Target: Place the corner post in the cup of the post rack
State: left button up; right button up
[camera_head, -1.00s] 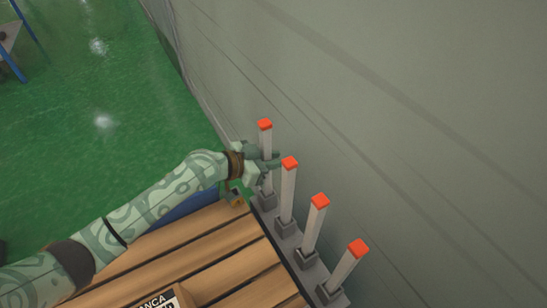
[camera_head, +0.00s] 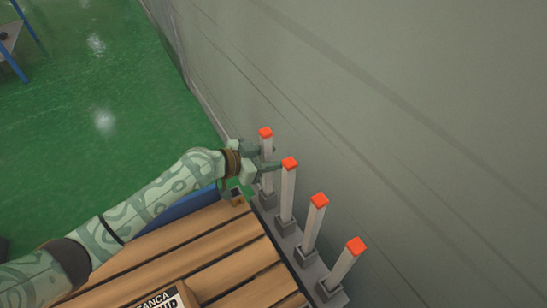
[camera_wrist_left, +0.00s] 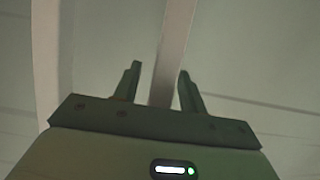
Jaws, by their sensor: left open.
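The corner post (camera_head: 265,150), pale with an orange-red top, stands upright at the far end of the post rack (camera_head: 291,245). Its foot is at the farthest cup (camera_head: 267,200), partly hidden, so how fully it is seated is hard to see. My left gripper (camera_head: 261,157) is open, with its fingers on either side of the post's upper part. In the left wrist view the post (camera_wrist_left: 174,45) runs between the two spread fingers (camera_wrist_left: 160,72) with a gap to each side. My right gripper is not in view.
Several similar orange-topped posts stand in the nearer cups, the closest one (camera_head: 288,190) just beside my left gripper. A grey wall (camera_head: 400,110) rises behind the rack. A wooden slatted surface (camera_head: 200,255) lies in front.

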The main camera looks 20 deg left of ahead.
pick_arm(q)
jog(key=p+v, duration=0.1)
jog(key=v, duration=1)
jog(key=shift+p, duration=0.4)
